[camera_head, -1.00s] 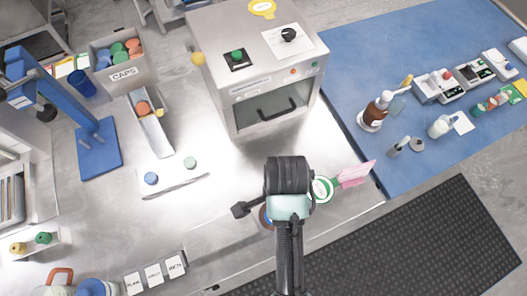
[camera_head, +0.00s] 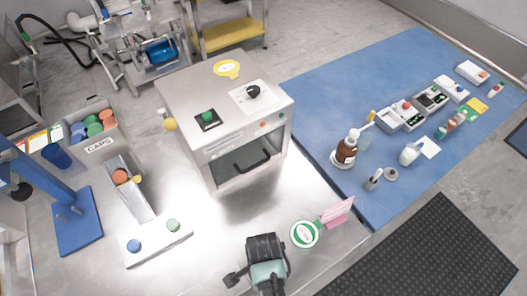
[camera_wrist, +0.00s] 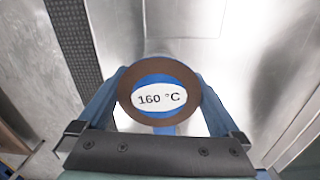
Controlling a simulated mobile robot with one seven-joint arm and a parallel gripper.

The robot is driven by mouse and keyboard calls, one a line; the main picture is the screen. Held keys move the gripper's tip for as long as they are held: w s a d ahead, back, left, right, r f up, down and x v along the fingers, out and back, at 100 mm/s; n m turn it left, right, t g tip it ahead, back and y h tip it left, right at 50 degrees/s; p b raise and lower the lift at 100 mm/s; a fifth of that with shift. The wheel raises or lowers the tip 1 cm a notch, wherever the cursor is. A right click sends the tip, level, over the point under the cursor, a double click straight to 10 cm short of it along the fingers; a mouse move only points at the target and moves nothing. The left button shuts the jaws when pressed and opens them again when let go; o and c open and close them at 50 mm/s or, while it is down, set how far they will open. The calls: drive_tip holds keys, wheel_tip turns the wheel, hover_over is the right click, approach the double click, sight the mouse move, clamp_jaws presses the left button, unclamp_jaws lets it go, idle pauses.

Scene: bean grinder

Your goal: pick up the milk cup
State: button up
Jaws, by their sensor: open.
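I cannot pick out a milk cup for certain in either view. In the wrist view a round brown disc (camera_wrist: 126,101) with a blue ring and a white "160 °C" label lies between the fingers of my gripper (camera_wrist: 160,76). The blue fingers are spread on its two sides, and I cannot tell whether they touch it. In the head view my gripper's wrist shows at the bottom centre over the steel table; its fingertips and the disc are hidden there.
A steel oven-like box (camera_head: 215,135) stands behind my gripper. A round green-and-white sign (camera_head: 304,233) with a pink card (camera_head: 338,211) is close on the right. A blue mat (camera_head: 300,87) holds bottles and small devices. A white tray (camera_head: 155,246) with two caps lies left.

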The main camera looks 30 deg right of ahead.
drive_tip(key=shift+f, duration=0.8)
drive_tip(key=shift+w, duration=0.1)
clamp_jaws()
